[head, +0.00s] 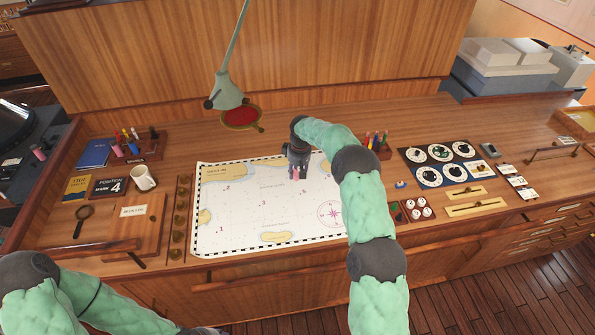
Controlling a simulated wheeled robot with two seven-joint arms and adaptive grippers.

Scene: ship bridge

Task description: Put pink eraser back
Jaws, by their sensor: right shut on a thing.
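My right gripper (295,172) is above the middle of the nautical chart (245,225), pointing down. It is shut on a small pink thing (294,174), which looks like the pink eraser and is mostly hidden between the fingers. I cannot tell whether the eraser touches the chart. My left arm crosses the bottom left corner, and its gripper is out of the picture.
A wooden holder (152,156) with pens stands at the left, near a white mug (143,178) and a blue book (93,153). A second pen rack (383,152) is right of the chart. A lamp (228,92) hangs behind the chart. Dials (440,153) lie farther right.

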